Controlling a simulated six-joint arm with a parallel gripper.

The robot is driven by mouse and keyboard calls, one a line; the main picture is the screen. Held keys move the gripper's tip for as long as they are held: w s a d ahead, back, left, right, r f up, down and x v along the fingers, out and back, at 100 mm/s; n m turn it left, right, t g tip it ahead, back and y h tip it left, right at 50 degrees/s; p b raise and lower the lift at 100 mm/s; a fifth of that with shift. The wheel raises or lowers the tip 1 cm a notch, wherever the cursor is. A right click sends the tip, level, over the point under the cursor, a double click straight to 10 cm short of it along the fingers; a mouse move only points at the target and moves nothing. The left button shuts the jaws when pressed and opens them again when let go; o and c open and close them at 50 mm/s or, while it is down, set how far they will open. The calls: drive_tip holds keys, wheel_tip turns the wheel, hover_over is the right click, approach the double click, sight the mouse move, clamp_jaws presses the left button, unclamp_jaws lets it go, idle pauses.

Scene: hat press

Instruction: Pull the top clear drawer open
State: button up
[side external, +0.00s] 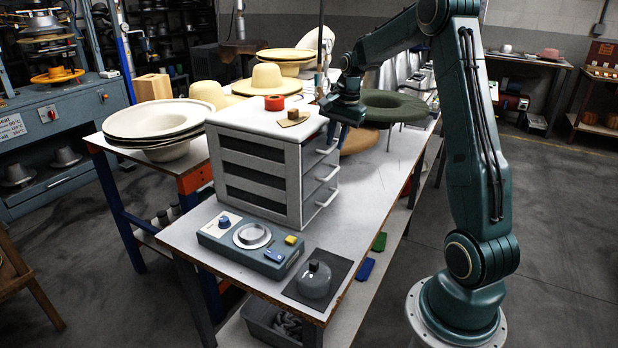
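A white drawer cabinet (290,135) with dark side slots stands on the workbench. Three drawers with bar handles are stacked on its right-hand face. The top drawer handle (327,147) sits just under the cabinet top, and the drawers look closed. Their fronts look pale, and I cannot tell whether they are clear. My gripper (342,116) points down at the upper right edge of the cabinet, just above and beside the top handle. Its fingers are dark and small here, so I cannot tell whether they are open or touch the handle.
A red ring (274,102) and a tan block (293,118) lie on the cabinet top. A green hat (391,107) is close to the right of my gripper. A control box (250,240) and a grey weight (314,279) occupy the bench front. Bare bench (365,190) lies before the drawers.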

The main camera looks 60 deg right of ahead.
drive_tip(key=shift+c, duration=0.5)
clamp_jaws()
drive_tip(key=s, duration=1.4)
drive_tip(key=shift+s, duration=0.15)
drive_tip(key=shift+o, duration=0.5)
unclamp_jaws()
drive_tip(key=shift+r, duration=0.15)
